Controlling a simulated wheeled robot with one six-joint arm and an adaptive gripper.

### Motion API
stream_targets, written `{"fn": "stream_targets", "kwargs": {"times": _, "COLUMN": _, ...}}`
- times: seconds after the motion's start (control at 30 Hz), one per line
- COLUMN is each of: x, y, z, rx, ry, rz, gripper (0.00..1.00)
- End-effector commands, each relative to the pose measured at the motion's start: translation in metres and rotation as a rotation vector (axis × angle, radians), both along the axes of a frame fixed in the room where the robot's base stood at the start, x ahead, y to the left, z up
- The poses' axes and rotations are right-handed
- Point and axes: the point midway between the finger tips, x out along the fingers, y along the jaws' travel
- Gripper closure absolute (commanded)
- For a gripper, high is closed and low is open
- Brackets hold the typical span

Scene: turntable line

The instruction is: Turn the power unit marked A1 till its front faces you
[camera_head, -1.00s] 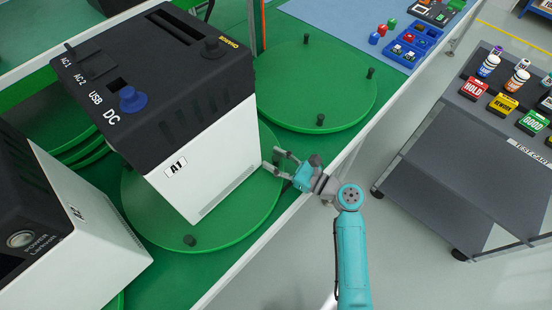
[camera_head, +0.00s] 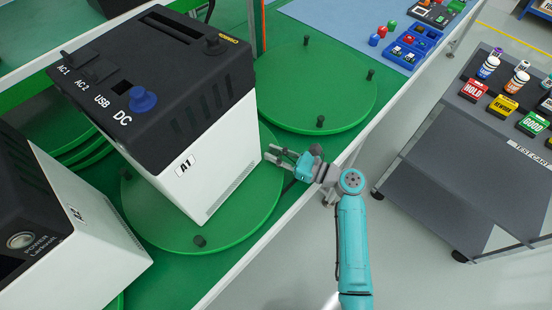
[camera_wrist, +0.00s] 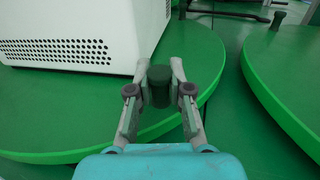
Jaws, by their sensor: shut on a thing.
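The power unit marked A1 (camera_head: 215,150) is a tall white box with a black top, standing on a round green turntable (camera_head: 240,225). Its A1 label is on the white side toward the camera, and its AC 1, AC 2, USB and DC ports line the left top edge. My gripper (camera_head: 270,152) is at the turntable's right rim, beside the unit. In the wrist view my gripper (camera_wrist: 160,70) is shut on a dark upright peg (camera_wrist: 160,88) at the turntable's edge. The unit's white lower part with vent holes (camera_wrist: 70,48) stands behind, apart from the fingers.
Another unit (camera_head: 70,230) stands close at the lower left. An empty green turntable (camera_head: 315,90) with several pegs lies behind. A blue mat with a blue tray (camera_head: 412,45) is at the back. A grey test cart (camera_head: 470,170) stands right, across open floor.

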Motion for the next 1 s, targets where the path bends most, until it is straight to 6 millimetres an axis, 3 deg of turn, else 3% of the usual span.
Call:
{"fn": "stream_targets", "kwargs": {"times": 0.5, "x": 0.059, "y": 0.023, "z": 0.002, "rx": 0.001, "ry": -0.001, "rz": 0.282, "gripper": 1.00}}
{"fn": "stream_targets", "kwargs": {"times": 1.0, "x": 0.079, "y": 0.037, "z": 0.000, "rx": 0.000, "ry": -0.001, "rz": 0.277, "gripper": 1.00}}
